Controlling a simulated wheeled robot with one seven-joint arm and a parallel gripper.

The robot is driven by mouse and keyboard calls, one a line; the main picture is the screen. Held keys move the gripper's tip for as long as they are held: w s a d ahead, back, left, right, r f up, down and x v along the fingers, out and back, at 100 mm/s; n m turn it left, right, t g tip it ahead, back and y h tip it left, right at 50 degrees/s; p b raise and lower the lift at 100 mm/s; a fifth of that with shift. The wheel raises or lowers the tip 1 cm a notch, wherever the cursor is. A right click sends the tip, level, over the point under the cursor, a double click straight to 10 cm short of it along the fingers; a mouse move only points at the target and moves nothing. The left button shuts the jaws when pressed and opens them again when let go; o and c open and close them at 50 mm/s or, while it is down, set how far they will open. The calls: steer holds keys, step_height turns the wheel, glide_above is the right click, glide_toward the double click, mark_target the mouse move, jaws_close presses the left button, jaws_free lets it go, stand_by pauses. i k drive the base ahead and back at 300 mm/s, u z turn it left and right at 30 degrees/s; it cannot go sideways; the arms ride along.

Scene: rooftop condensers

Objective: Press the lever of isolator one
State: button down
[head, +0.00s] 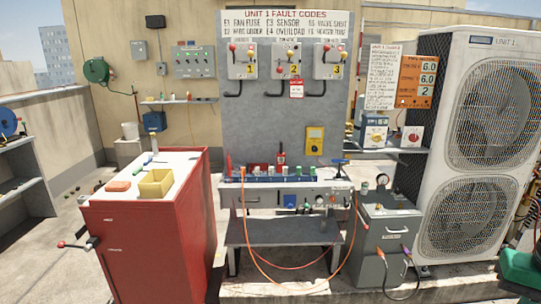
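Isolator one (242,60) is the leftmost of three grey boxes on the grey upright panel in the head view. It bears a yellow label with the number 1, and small red and yellow knobs show on its front. A dark bent lever or handle (235,88) shows at its lower left; its exact position is too small to tell. A red and white tag (296,88) hangs below isolator two. My gripper is not in view.
A workbench (285,198) with tools stands below the panel. A red cabinet (150,245) with a yellow bin (156,184) stands at left front. A grey cabinet (390,245) and a large condenser (475,150) stand at right. An orange hose (262,268) hangs before the bench.

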mark_target(232, 48)
steer(key=k, duration=0.65)
steer(key=u, duration=0.3)
steer(key=i, duration=0.45)
steer(key=u, duration=0.9)
steer(key=i, duration=2.15)
steer(key=z, duration=0.6)
